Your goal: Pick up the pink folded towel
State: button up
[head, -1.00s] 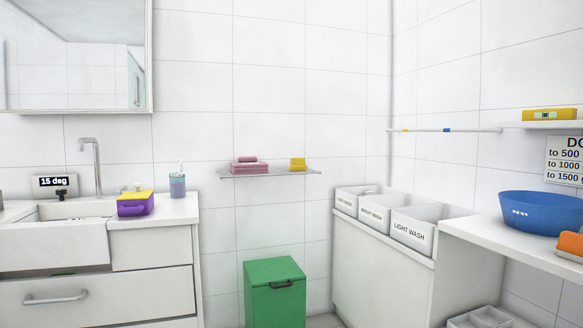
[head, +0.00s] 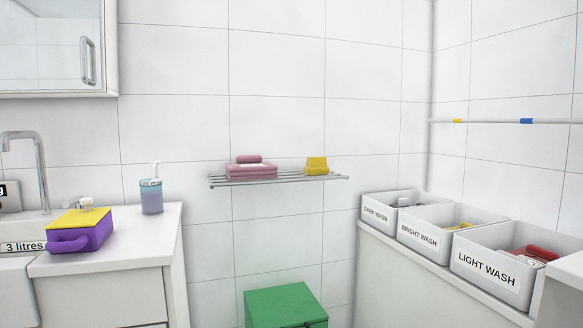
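The pink folded towel (head: 251,173) lies on a wire wall shelf (head: 284,180) in the middle of the head view. A smaller rolled pink piece (head: 249,159) rests on top of it. A yellow item (head: 316,165) sits on the same shelf to the right, apart from the towel. My gripper is not in view.
A green lidded bin (head: 285,306) stands below the shelf. Left is a counter (head: 150,235) with a purple-and-yellow container (head: 82,230) and a soap dispenser (head: 151,195). Right are white boxes labelled dark, bright and light wash (head: 498,279). A rail (head: 490,121) crosses the right wall.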

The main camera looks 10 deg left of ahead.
aim_at(247, 168)
jog(key=u, duration=0.1)
jog(key=i, duration=0.9)
jog(key=u, duration=1.1)
jog(key=i, duration=0.7)
jog(key=u, duration=0.9)
